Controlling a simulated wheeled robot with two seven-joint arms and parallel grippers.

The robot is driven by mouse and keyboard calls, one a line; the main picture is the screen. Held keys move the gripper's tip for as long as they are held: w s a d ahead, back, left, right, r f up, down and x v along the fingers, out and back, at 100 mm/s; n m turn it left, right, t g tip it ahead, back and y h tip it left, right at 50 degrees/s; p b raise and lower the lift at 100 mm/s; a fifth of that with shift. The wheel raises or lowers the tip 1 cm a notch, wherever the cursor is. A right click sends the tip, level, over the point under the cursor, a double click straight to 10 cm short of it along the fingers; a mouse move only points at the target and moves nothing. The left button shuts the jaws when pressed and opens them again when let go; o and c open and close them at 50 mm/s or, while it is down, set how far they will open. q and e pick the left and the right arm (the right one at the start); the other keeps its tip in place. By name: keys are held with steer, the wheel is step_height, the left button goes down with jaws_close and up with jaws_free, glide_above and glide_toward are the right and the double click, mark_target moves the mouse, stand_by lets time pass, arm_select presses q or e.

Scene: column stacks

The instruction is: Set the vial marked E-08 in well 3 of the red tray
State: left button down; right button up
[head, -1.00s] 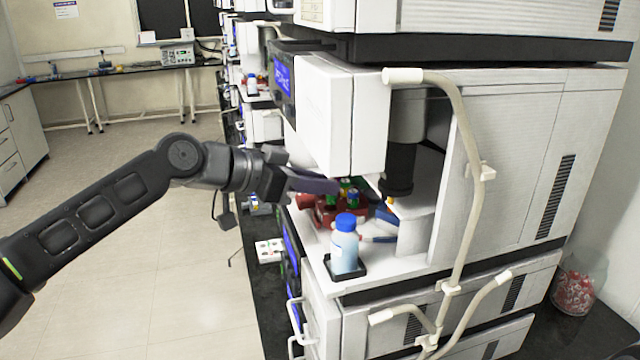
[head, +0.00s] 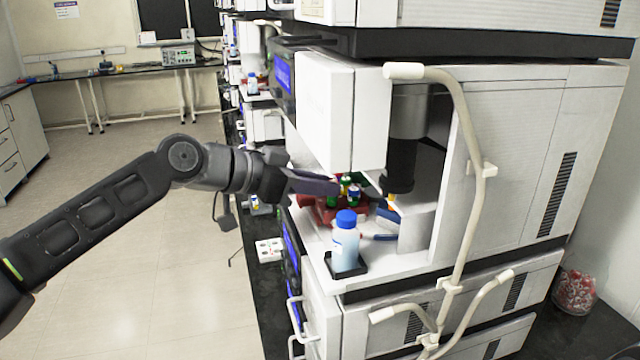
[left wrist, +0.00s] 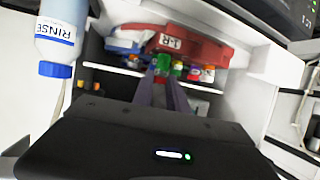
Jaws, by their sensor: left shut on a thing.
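The red tray (head: 322,214) sits on the white instrument shelf, partly covered by my left gripper in the head view. Its "1-R" label shows on the tray in the left wrist view (left wrist: 205,46). My left gripper (left wrist: 163,78) is shut on a green vial (left wrist: 163,65), at the edge of the tray. In the head view the left gripper (head: 332,188) reaches in from the left, under the white housing. Several vials with green, yellow, red and orange colours stand at the tray. No vial marking is readable, and the well numbers cannot be made out. My right gripper is not in view.
A rinse bottle (head: 345,244) with a blue cap stands in a black holder at the shelf's front corner. The white housing (head: 340,112) hangs close above my gripper. A dark column (head: 400,160) and blue tools (head: 388,218) are to the right. A white rack (head: 270,250) sits lower left.

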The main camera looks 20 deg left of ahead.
arm_select(q)
steer(key=shift+f+b, duration=0.6)
steer(key=shift+f, duration=0.2)
stand_by(0.4)
steer(key=c, duration=1.2)
jaws_free()
steer(key=shift+c, duration=0.2)
steer(key=shift+a, duration=0.15)
steer(key=b+v, duration=0.1)
steer(key=v, duration=0.6)
steer(key=shift+s+r+b, duration=0.15)
steer(key=shift+s+b, duration=0.15)
steer(key=shift+b, duration=0.1)
